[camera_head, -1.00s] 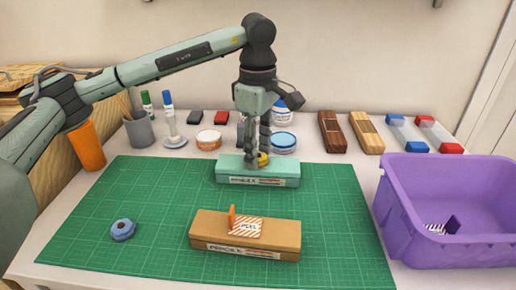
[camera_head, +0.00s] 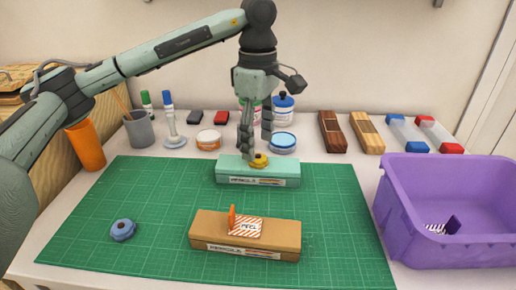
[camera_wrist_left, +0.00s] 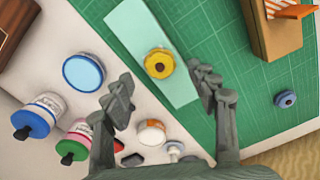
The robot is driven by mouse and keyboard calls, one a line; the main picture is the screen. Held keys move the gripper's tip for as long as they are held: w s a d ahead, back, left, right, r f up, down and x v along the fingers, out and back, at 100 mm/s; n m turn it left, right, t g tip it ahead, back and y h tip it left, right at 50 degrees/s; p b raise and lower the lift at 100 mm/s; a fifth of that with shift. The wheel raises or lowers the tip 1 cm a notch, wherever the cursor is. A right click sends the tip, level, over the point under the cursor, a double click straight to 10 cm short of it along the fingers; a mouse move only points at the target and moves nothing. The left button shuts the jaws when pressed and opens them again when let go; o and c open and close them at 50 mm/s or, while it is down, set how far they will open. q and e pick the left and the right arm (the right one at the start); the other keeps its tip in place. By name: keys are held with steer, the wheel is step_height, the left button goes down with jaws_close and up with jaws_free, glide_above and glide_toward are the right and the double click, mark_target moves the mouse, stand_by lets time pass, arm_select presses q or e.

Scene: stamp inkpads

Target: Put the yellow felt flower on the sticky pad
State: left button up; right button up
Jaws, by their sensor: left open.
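The yellow felt flower (camera_head: 259,160) lies on top of the teal pencil box (camera_head: 230,167) at the back of the green mat. It also shows whole in the left wrist view (camera_wrist_left: 159,63), on the teal lid (camera_wrist_left: 135,30). My left gripper (camera_head: 258,143) is open and empty just above the flower, pointing down, with its fingers apart. An orange-and-white striped pad (camera_head: 248,228), which may be the sticky pad, lies on the brown pencil box (camera_head: 205,232) nearer the front. An upright orange piece (camera_head: 232,216) stands at its left side. My right gripper is out of view.
A blue flower-shaped piece (camera_head: 122,230) lies on the green mat (camera_head: 340,225) at left. Jars, a blue-lidded tin (camera_head: 283,140), markers and wooden blocks line the back. The mat between the boxes is clear.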

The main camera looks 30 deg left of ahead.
mark_target(258, 157)
arm_select(q)
step_height(258, 157, up, 9)
steer(key=shift+p, duration=0.45)
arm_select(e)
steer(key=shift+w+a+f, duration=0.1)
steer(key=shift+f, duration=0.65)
